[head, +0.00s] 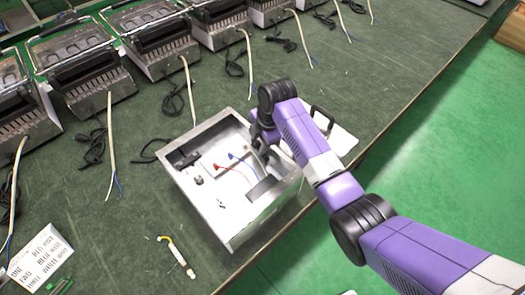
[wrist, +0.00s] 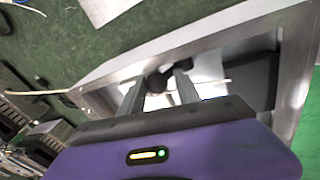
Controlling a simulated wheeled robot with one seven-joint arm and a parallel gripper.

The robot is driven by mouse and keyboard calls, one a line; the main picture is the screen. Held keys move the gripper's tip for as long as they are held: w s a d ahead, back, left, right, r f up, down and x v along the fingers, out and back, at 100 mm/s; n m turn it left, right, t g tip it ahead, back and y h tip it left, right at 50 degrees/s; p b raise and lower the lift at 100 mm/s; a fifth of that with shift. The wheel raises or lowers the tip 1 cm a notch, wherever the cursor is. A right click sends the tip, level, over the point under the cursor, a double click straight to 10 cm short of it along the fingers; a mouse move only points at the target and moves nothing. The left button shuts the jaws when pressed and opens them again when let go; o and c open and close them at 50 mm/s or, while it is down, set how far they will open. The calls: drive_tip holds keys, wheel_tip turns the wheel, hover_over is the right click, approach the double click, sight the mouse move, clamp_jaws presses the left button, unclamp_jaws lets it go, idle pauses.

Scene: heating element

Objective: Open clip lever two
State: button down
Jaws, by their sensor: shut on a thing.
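An open metal box (head: 190,205) stands on the bench, with a red-tipped lead (head: 217,167) and a blue-tipped lead (head: 233,157) inside it. My gripper (wrist: 158,90) reaches into the box near its far right corner. In the wrist view its two fingers are on either side of a small dark rounded piece (wrist: 156,80) and are shut on it. I cannot tell for sure that this piece is clip lever two. In the head view my wrist hides the fingertips and the part of the box under them.
A lid-like panel with a dark handle (head: 322,117) lies right of the box, partly behind my arm. Several metal appliances with cords line the back. A printed card (head: 40,258) and a yellow-and-white tool (head: 178,257) lie at front left. The bench edge is at right.

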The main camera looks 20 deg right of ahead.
drive_tip(key=shift+s+d+t+y, duration=0.1)
drive_tip(key=shift+s+t+y, duration=0.2)
drive_tip(key=shift+s+t, duration=0.5)
drive_tip(key=shift+s+d+f+t+y+b, duration=0.15)
drive_tip(key=shift+s+t+y+b, duration=0.2)
drive_tip(key=shift+t, duration=0.55)
drive_tip(key=t+b, duration=0.1)
drive_tip(key=s+t+b, duration=0.1)
drive_tip(key=b, duration=0.1)
drive_tip(key=shift+s+d+y, duration=0.1)
drive_tip(key=shift+d+y, duration=0.1)
drive_tip(key=shift+y, duration=0.05)
drive_tip(key=shift+s+r+t+b, duration=0.15)
drive_tip(key=shift+r+t+b, duration=0.05)
drive_tip(key=shift+t+b, duration=0.35)
drive_tip(key=c, duration=0.9)
unclamp_jaws()
drive_tip(key=shift+o, duration=0.2)
drive_tip(key=shift+r, duration=0.1)
